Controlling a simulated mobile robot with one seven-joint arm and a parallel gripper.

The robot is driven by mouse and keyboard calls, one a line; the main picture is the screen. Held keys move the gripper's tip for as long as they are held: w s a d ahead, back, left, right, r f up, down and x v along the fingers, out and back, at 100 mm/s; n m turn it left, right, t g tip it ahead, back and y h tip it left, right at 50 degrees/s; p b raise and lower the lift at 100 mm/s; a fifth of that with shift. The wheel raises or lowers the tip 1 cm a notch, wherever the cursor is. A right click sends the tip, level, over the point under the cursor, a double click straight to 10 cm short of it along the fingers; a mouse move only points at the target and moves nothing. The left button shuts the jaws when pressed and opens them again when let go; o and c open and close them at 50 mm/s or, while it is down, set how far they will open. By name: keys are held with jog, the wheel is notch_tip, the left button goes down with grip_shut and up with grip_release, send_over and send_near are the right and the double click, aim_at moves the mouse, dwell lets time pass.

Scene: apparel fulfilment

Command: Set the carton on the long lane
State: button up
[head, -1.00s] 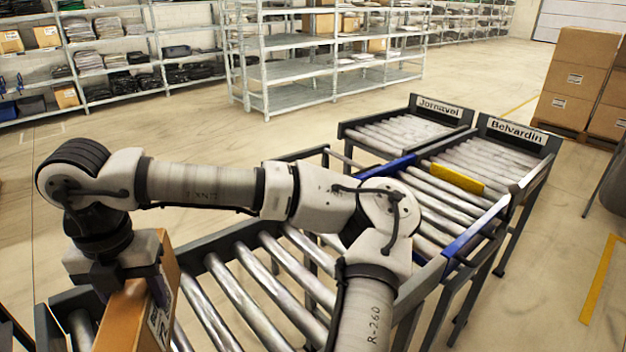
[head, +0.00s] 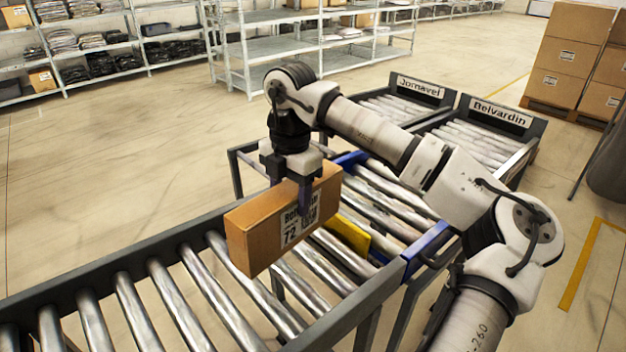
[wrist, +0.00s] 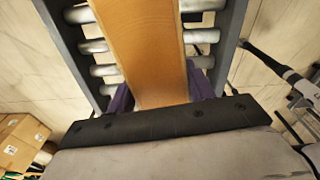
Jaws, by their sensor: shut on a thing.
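The carton (head: 255,240) is a long brown box with a white label showing "72"; the upper word is partly covered. My gripper (head: 300,184) is shut on it from above, with purple fingers on its two sides, and holds it over the roller conveyor (head: 200,310). In the wrist view the carton (wrist: 145,40) lies between the fingers (wrist: 162,95), above rollers. Two roller lanes stand beyond, with signs "Jornavel" (head: 420,87) and "Belvardin" (head: 502,114). My arm covers part of them, and I cannot tell which is longer.
A yellow plate (head: 350,236) stands on the rollers just right of the carton. Blue side rails (head: 425,246) flank that section. Stacked cartons (head: 565,65) are at the back right, shelves (head: 310,50) at the back. The floor at the left is clear.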

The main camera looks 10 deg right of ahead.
aim_at(309, 226)
jog(key=d, duration=0.1)
jog(key=d+m, duration=0.1)
jog(key=w+d, duration=0.1)
jog(key=shift+d+r, duration=0.25)
jog(key=shift+d, duration=0.05)
jog(key=shift+m, duration=0.3)
jog(key=shift+s+f+b, duration=0.1)
jog(key=shift+f+b, duration=3.15)
jog(key=shift+f, duration=1.6)
jog(key=o, duration=1.5)
jog(key=shift+c, duration=0.2)
